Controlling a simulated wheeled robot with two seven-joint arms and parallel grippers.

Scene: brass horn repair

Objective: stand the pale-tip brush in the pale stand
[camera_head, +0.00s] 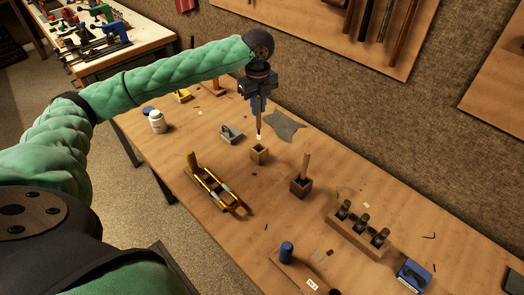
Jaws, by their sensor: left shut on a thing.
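My left gripper (258,107) points down over the middle of the workbench and is shut on the pale-tip brush (259,126). The brush hangs upright with its whitish tip at the lower end. The tip appears just above the stand's opening; I cannot tell the exact gap. My right gripper is not in view.
A darker stand (301,187) with a wooden stick in it is to the right. A grey cloth (287,126) lies behind.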

